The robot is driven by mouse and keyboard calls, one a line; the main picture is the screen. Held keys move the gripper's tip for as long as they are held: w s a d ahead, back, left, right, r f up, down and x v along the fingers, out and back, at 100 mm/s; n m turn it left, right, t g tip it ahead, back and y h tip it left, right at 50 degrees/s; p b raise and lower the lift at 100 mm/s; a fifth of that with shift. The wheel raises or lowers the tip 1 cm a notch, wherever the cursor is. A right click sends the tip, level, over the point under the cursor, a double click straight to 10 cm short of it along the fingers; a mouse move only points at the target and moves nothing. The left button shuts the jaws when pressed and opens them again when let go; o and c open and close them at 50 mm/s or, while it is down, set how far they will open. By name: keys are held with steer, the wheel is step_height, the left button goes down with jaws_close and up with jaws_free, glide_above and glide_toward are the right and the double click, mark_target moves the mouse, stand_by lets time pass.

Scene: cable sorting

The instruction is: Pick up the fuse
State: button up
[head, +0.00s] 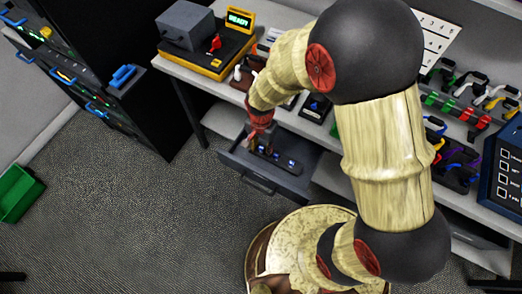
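My gripper (260,132) is at the end of my wood-and-black arm, pointing down at an open grey drawer (298,188) under the table. Small dark pieces with blue marks (290,163) lie in the drawer, just right of and below the gripper. One of them may be the fuse, but they are too small to tell. My fingers are small and dark here, so I cannot tell whether they are open or shut or hold anything.
The table (213,84) carries a yellow-and-black device (208,52) with a green display. Coloured cables and clips (465,100) lie at right, near a dark blue checklist panel (505,170). A black cabinet (130,60) stands left, a green bin (18,192) far left. Floor between is clear.

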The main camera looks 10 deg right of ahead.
steer(key=shift+r, duration=0.1)
steer(key=shift+c, duration=0.3)
steer(key=c, duration=0.7)
steer(key=shift+c, duration=0.6)
